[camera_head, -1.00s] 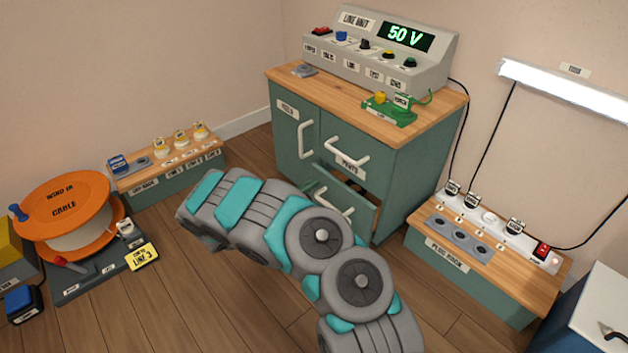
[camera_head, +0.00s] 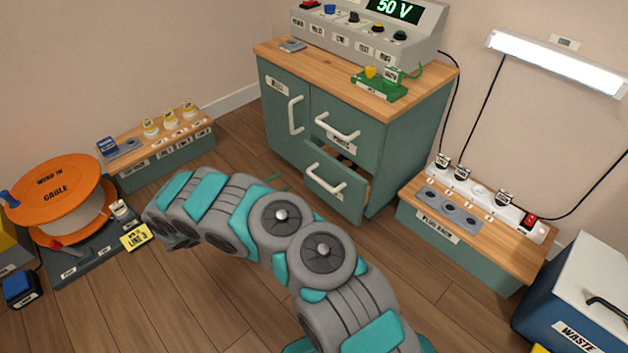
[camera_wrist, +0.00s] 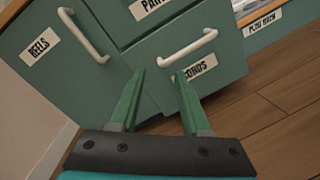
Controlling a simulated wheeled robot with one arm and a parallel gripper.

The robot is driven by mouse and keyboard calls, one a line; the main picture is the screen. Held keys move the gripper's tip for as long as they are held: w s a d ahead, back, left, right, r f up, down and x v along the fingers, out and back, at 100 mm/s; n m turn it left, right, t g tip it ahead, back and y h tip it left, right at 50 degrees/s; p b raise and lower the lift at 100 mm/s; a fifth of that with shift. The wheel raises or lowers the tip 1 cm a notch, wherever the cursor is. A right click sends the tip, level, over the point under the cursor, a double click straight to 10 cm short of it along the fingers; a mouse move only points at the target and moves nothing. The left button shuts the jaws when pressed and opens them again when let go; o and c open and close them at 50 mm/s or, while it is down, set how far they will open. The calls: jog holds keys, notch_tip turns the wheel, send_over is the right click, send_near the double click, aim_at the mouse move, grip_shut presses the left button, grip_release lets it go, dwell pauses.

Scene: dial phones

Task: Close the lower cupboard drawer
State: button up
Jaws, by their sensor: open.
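The lower cupboard drawer (camera_head: 334,188) is pulled out from the green cupboard (camera_head: 408,150); its open top shows behind its front. Its front, with a white handle (camera_wrist: 188,48) and a partly covered label ending in "ORDS", also shows in the wrist view (camera_wrist: 226,58). My gripper (camera_wrist: 160,74) is open and empty, its two green fingers pointing at the lower drawer front, below and left of its handle. I cannot tell whether the fingertips touch the front. In the head view my arm hides most of the gripper.
The upper drawer (camera_head: 345,130) looks shut, as does the REELS door (camera_head: 285,110) on its left. A plug bench (camera_head: 460,240) stands right of the cupboard, with a blue waste bin (camera_head: 570,300) nearer. A cable reel (camera_head: 62,195) stands at the left. Wooden floor lies in front.

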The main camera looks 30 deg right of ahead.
aim_at(320, 181)
jog(key=shift+s+d+f+m+g+h+b, duration=0.3)
jog(key=shift+d+m+g, duration=0.55)
jog(key=shift+d+m, duration=1.45)
jog(key=shift+s+d+f+m+g+h+b, duration=0.1)
jog(key=shift+s+d+f+m+g+h, duration=0.6)
jog(key=shift+d+m, duration=1.65)
jog(key=shift+s+d+m+g+h+b, duration=0.1)
jog(key=shift+s+d+m+g+b, duration=0.15)
jog(key=shift+d+m+g, duration=1.45)
jog(key=shift+d+m+t, duration=0.1)
jog(key=shift+m+t, duration=0.55)
jog(key=shift+m, duration=0.4)
grip_shut()
